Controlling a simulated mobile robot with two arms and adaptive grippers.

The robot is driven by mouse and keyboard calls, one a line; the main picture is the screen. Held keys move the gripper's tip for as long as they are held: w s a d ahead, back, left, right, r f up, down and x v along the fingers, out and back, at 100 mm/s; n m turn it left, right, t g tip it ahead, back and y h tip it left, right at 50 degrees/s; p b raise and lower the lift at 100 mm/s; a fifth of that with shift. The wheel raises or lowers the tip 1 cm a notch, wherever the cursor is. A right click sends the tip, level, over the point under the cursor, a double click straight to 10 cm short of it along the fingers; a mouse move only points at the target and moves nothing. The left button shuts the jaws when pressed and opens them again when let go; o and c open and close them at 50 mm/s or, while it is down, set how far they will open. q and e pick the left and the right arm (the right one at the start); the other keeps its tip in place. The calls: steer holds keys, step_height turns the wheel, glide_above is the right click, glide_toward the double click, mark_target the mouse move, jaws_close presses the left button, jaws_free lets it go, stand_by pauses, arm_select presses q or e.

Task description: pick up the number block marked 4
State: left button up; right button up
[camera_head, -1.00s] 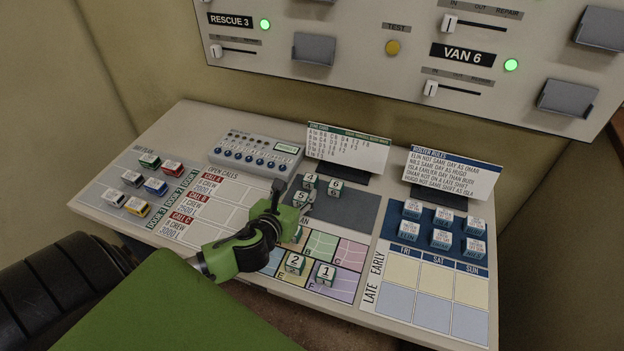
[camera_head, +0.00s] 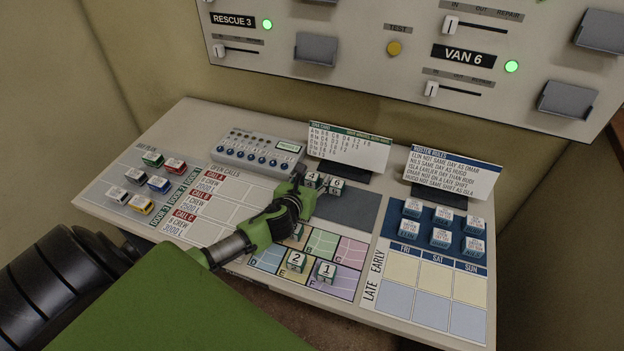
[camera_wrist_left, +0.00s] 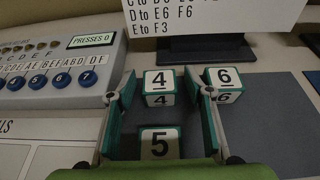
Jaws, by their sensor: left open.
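The number block marked 4 (camera_wrist_left: 160,88) is white and green and stands on the dark grey pad. In the left wrist view it sits between the fingertips of my left gripper (camera_wrist_left: 160,95), which is open. In the head view the block (camera_head: 312,180) shows just beyond the gripper (camera_head: 311,188). The block marked 5 (camera_wrist_left: 160,143) is nearer, also between the fingers. The block marked 6 (camera_wrist_left: 224,84) stands just right of the right finger. I cannot tell whether that finger touches it. My right gripper is not in view.
A button box (camera_head: 257,152) stands left of the gripper. A code card (camera_head: 348,148) stands behind the blocks. Blocks marked 2 (camera_head: 296,262) and 1 (camera_head: 326,272) sit on the coloured grid nearer me. The dark pad (camera_head: 352,210) is clear on its right.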

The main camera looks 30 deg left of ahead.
arm_select(q)
steer(key=c, duration=1.1)
